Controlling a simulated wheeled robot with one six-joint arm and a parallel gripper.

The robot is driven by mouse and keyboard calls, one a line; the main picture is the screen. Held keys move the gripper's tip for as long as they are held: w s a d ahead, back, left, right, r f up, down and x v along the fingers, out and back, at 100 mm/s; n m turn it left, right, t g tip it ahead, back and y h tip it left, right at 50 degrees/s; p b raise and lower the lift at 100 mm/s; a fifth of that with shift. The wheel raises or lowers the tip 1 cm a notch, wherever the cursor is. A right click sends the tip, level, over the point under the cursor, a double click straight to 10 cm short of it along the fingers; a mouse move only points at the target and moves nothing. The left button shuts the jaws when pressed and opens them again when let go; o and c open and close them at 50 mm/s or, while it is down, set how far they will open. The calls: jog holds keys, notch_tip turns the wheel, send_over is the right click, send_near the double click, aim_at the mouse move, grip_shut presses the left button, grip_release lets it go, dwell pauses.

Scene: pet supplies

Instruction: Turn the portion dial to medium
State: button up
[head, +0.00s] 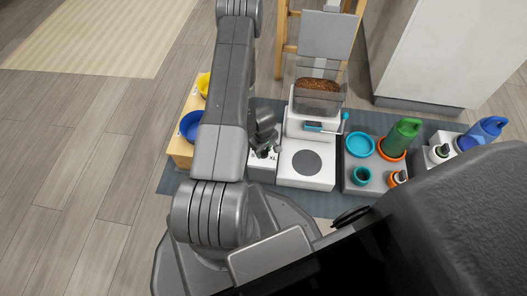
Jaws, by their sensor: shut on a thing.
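A white box (257,174) with small dark marks on its top stands left of the food dispenser. My gripper (264,151) points down at the top of this box, and its fingers look closed on the portion dial there. The dial itself is almost wholly hidden by the fingers and my arm, so I cannot read its setting. The food dispenser (308,123) is white, with a clear hopper holding brown kibble (317,86), its grey lid raised, and a light-blue lever on its right. Its base has a round grey pad (307,162).
A grey tray (374,180) to the right holds a teal bowl (361,145), a teal cup (362,176) and a green bottle (403,137). A blue bottle (484,131) stands farther right. Blue (190,126) and yellow (204,85) bowls sit on a wooden stand at left, partly behind my arm.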

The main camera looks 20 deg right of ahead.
aim_at(264, 151)
jog(key=n+b, duration=0.2)
jog(key=n, duration=0.4)
jog(key=shift+f+n, duration=0.1)
jog(key=shift+n, duration=0.2)
jog(key=n+b, duration=0.1)
jog(key=n, duration=0.4)
jog(key=shift+n+b, duration=0.4)
jog(key=o, duration=1)
jog(key=shift+c, duration=0.2)
notch_tip(264, 151, up, 14)
jog(key=p, duration=1.2)
jog(key=shift+f, duration=0.15)
